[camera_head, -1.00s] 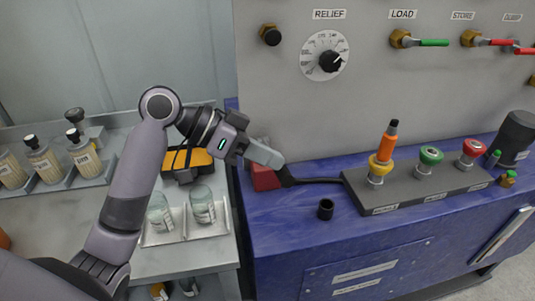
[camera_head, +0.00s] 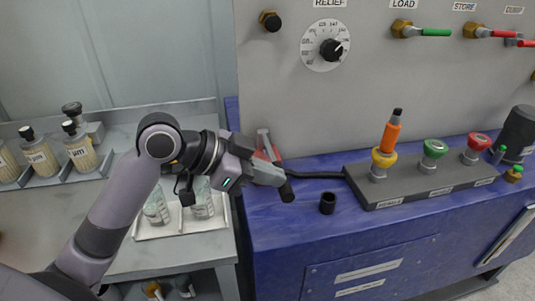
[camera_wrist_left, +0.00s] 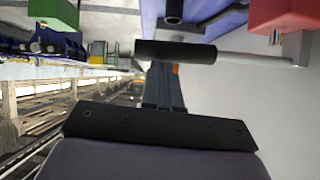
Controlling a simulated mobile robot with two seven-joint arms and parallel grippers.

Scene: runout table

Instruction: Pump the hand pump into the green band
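The hand pump's red body (camera_head: 277,153) shows at the left end of the blue bench, mostly behind my left gripper. Its black handle grip (camera_head: 287,192) sticks out below the fingertips. In the left wrist view the black grip (camera_wrist_left: 175,52) lies across my fingers, on a grey rod (camera_wrist_left: 250,58) near a red block (camera_wrist_left: 285,14). My left gripper (camera_head: 275,177) looks shut on the black grip; the exact finger contact is partly hidden. No gauge with a green band is in view. My right gripper is not in view.
A RELIEF dial (camera_head: 325,46) and LOAD valve (camera_head: 418,31) are on the grey panel. A manifold block (camera_head: 415,187) with orange, green and red knobs stands right of the pump. A small black cup (camera_head: 327,203) sits in front. Bottles (camera_head: 80,147) stand on the left shelf.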

